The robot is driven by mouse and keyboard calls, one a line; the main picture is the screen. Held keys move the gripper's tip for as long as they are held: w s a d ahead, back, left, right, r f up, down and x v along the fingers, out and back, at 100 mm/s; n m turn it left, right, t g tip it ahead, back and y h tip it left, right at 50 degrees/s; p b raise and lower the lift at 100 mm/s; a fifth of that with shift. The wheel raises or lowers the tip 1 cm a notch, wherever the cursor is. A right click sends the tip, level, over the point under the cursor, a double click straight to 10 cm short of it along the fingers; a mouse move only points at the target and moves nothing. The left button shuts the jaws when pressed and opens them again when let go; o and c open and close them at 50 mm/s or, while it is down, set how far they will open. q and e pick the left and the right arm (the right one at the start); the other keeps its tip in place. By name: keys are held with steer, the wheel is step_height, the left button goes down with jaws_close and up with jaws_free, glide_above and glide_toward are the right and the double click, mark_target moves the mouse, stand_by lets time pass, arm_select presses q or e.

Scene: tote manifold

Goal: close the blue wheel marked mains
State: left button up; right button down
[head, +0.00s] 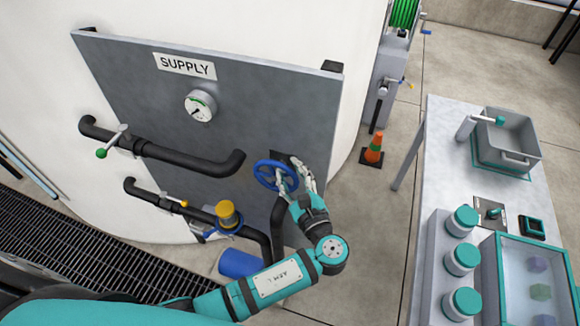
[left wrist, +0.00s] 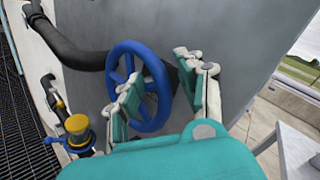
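A blue spoked wheel (head: 259,178) stands out from the lower right of the grey supply panel (head: 262,104). My left gripper (head: 289,168) is at the wheel's right side. In the left wrist view, the wheel (left wrist: 118,54) shows large, and the two fingers of the left gripper (left wrist: 161,74) are spread apart. The right part of the rim lies between the fingers, with a gap visible on the right finger's side. I cannot tell whether the left finger touches the wheel. No mains label is readable. My right gripper is in neither view.
A black pipe (head: 190,158) with a green-knobbed lever (head: 101,153) crosses the panel. A yellow-capped valve (head: 227,213) sits lower left of the wheel. A bench (head: 437,130) with a grey tote (head: 520,138) stands right. An orange cone (head: 374,148) stands on the floor between.

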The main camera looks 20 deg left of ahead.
arm_select(q)
steer(key=shift+w+a, duration=0.25)
steer(key=shift+w, duration=0.05)
steer(key=shift+c, duration=0.3)
jaws_close()
steer(key=shift+d+f, duration=0.1)
steer(key=shift+f, duration=0.1)
